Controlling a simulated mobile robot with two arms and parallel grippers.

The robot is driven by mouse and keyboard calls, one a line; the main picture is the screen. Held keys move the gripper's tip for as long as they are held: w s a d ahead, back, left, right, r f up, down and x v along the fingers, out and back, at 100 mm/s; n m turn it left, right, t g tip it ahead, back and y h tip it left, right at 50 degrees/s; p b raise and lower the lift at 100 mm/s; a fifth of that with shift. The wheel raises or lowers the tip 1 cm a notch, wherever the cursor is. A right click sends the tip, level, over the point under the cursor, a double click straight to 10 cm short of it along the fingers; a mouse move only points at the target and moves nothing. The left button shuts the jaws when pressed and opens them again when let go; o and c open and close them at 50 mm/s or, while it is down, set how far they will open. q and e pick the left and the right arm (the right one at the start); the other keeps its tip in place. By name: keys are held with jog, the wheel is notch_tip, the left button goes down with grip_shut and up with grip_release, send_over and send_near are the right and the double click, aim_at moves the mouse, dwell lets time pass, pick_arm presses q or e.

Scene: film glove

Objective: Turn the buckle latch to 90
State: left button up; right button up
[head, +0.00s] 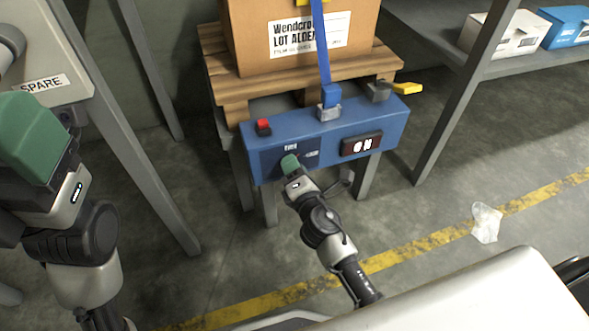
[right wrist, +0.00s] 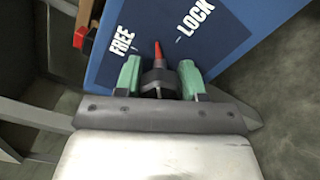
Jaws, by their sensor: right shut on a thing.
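The buckle latch is a dark knob (right wrist: 159,76) with a red pointer, set on a dark blue panel lettered FREE and LOCK. In the right wrist view the pointer stands nearly upright, between the two words. My right gripper (right wrist: 160,78) is shut on the knob, one green finger on each side. In the head view the right gripper (head: 291,164) reaches the front of the blue box (head: 262,132) and hides most of the knob. My left gripper (head: 30,135) is at the left edge, away from the box; its jaw opening does not show clearly.
A blue strap (head: 321,50) runs down a carton (head: 250,35) on a pallet into a grey buckle (head: 328,112). Shelf posts (head: 455,95) stand either side.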

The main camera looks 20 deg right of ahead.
jog(key=m, duration=0.6)
jog(key=shift+m, duration=0.9)
jog(key=shift+p, duration=0.3)
jog(key=o, duration=0.9)
